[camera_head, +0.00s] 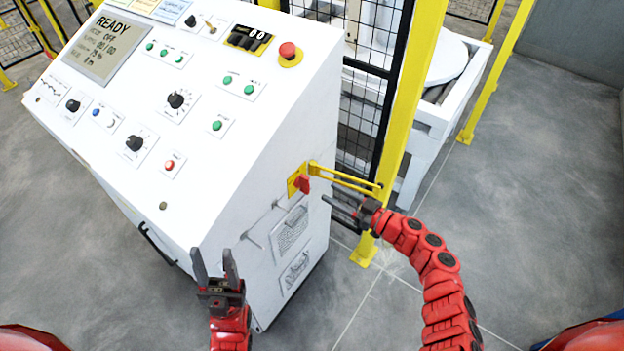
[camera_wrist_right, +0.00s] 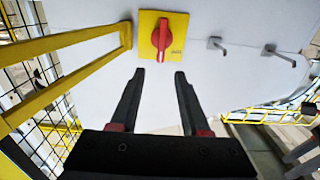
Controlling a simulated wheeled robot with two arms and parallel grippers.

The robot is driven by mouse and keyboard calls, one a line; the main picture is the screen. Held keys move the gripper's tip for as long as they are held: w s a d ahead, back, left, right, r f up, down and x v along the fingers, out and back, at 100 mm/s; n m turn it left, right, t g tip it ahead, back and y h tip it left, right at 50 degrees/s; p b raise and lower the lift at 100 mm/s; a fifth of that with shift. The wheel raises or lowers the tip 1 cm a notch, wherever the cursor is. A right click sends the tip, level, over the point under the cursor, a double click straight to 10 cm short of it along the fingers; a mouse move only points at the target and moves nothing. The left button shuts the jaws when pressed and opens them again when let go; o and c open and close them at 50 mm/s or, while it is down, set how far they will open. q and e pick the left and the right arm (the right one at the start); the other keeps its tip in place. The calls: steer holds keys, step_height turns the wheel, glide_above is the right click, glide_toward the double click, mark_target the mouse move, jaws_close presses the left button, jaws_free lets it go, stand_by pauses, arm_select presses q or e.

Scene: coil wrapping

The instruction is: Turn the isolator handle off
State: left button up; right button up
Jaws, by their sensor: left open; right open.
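The isolator handle (camera_head: 303,184) is a red rotary knob on a yellow plate (camera_head: 293,182) on the side of the white control cabinet. In the right wrist view the red handle (camera_wrist_right: 161,37) stands upright on its yellow plate (camera_wrist_right: 146,46). My right gripper (camera_head: 325,205) is open and empty, just right of and below the handle; in the wrist view its fingers (camera_wrist_right: 157,78) point at the handle, apart from it. My left gripper (camera_head: 214,254) is open and empty, in front of the cabinet's lower front corner.
A yellow bracket (camera_head: 345,179) sticks out beside the handle, close to my right gripper. Two hooks (camera_wrist_right: 217,44) project from the same panel. A yellow fence post (camera_head: 405,100) stands behind my right gripper. Floor right of it is clear.

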mark_target(309, 181)
steer(key=x, duration=0.6)
steer(key=shift+w+a+r+p, duration=0.1)
steer(key=shift+w+a+p, duration=0.1)
steer(key=shift+w+p, duration=0.1)
steer(key=shift+w+a, duration=0.25)
steer(key=shift+a, duration=0.35)
steer(key=shift+c, duration=0.2)
jaws_close()
